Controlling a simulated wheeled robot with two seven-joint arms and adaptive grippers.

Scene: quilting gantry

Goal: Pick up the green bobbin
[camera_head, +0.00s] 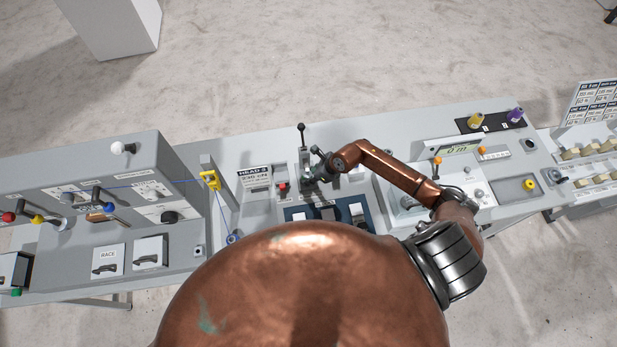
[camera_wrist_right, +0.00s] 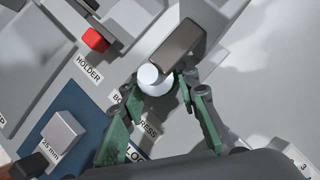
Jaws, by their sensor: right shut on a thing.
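My right gripper (camera_head: 313,172) reaches down to the middle of the console, beside an upright black-knobbed lever (camera_head: 301,135). In the right wrist view its greenish fingers (camera_wrist_right: 157,92) are closed around a pale, round-topped piece (camera_wrist_right: 152,79). A dark grey block (camera_wrist_right: 178,46) stands right beside and partly over this piece. I cannot make out a green bobbin for certain in either view; the fingers hide part of what they hold. My left gripper is not in view.
A red button (camera_wrist_right: 95,40) is close to the fingers. A blue panel (camera_head: 293,213) lies in front. A yellow guide (camera_head: 210,180) with blue thread stands to the left. Yellow (camera_head: 476,119) and purple (camera_head: 515,115) spools stand at the back right.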

